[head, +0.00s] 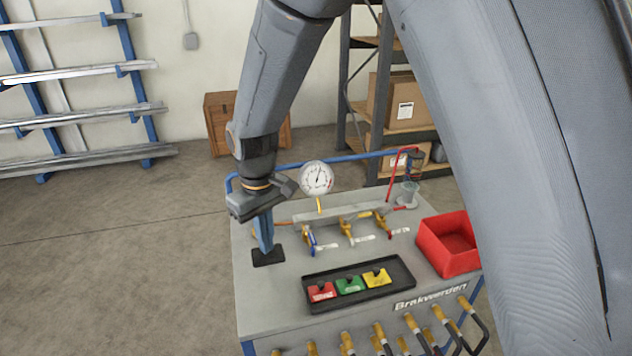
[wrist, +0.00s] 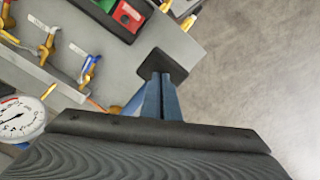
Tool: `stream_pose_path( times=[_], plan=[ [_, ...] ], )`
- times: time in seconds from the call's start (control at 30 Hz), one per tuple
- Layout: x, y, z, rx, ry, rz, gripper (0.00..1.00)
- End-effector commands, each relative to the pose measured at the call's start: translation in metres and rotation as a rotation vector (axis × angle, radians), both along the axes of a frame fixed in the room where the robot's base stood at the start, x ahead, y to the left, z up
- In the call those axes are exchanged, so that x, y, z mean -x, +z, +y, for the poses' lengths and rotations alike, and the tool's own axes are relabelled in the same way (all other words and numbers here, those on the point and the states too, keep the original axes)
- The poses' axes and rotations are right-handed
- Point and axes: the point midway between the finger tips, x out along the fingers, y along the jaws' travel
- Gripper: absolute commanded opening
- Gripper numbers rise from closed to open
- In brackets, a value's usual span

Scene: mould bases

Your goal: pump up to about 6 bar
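The round white pressure gauge (head: 317,178) stands on a yellow stem at the back of the bench. Its needle points nearly straight up, slightly right; the numbers are too small to read. The gauge also shows at the left edge of the wrist view (wrist: 20,119). My gripper (head: 265,249) points down at the bench's left, its two blue fingers side by side with no gap seen. Their tips are over a black pad (head: 277,260), which also shows in the wrist view (wrist: 166,62); I cannot tell if they touch. A red-handled device (head: 408,190), possibly the pump, stands at the back right.
Several small valves (head: 349,232) line a manifold right of my gripper. A black tray (head: 388,285) holds red, green and yellow blocks. A red bin (head: 432,250) is at the right. Several hooked tools (head: 415,330) hang in front.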

Motion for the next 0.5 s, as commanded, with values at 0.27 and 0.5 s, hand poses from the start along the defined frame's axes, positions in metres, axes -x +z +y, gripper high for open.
stream_pose_path(
  times=[0.27,0.5],
  plan=[
    [-0.001,-0.017,0.000,0.000,0.000,-0.001,0.00],
    [-0.001,-0.030,0.000,-0.001,0.000,-0.002,0.00]
  ],
)
